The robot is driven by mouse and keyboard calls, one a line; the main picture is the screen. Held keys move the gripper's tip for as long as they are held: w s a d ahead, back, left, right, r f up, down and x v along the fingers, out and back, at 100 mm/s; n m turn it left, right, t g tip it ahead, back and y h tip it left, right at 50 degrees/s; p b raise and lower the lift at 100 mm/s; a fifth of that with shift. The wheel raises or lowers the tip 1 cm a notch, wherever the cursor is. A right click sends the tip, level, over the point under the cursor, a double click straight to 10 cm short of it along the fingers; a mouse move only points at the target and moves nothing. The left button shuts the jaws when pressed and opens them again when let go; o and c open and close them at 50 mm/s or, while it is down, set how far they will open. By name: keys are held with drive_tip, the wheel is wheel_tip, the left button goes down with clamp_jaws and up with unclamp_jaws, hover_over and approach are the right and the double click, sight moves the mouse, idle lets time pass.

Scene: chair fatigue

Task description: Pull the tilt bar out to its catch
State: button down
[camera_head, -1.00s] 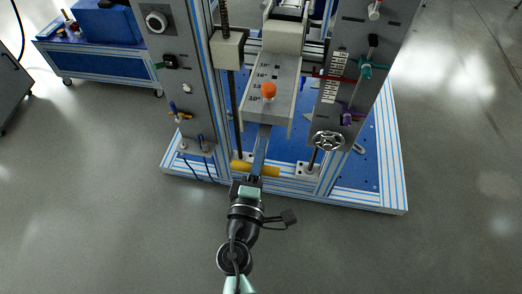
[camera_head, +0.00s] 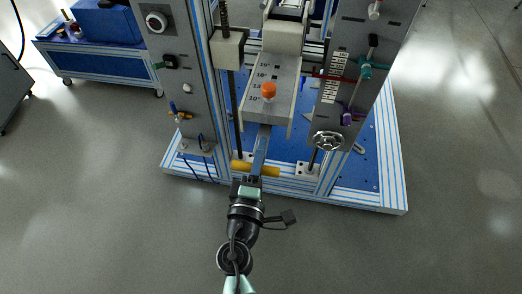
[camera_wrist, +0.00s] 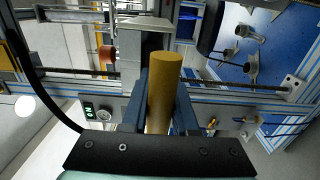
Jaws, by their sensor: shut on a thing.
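The tilt bar is a flat grey bar (camera_head: 261,145) that comes out from under the grey sloped plate (camera_head: 277,108), with a yellow cross handle (camera_head: 270,171) at its front end. My gripper (camera_head: 253,177) is at the middle of this handle. In the wrist view the yellow handle (camera_wrist: 164,85) stands between the two dark fingers of my gripper (camera_wrist: 162,100), which are shut on it. An orange knob (camera_head: 268,90) stands on the plate beside angle marks. The catch itself cannot be made out.
A left grey panel (camera_head: 183,80) and a right grey panel (camera_head: 352,75) with knobs and levers flank the bar. A handwheel (camera_head: 328,141) is at the lower right. The frame's base edge (camera_head: 350,204) lies close by. The floor in front is clear.

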idle(0.3)
drive_tip(key=shift+s+a+f, duration=0.15)
drive_tip(key=shift+s+f, duration=0.05)
drive_tip(key=shift+s, duration=0.2)
drive_tip(key=b+v, duration=0.1)
drive_tip(key=v, duration=0.1)
drive_tip(key=shift+s+a+r, duration=0.1)
drive_tip(key=shift+s, duration=0.2)
drive_tip(key=c, duration=1)
unclamp_jaws()
drive_tip(key=shift+o, duration=1)
drive_tip(key=shift+s, duration=0.1)
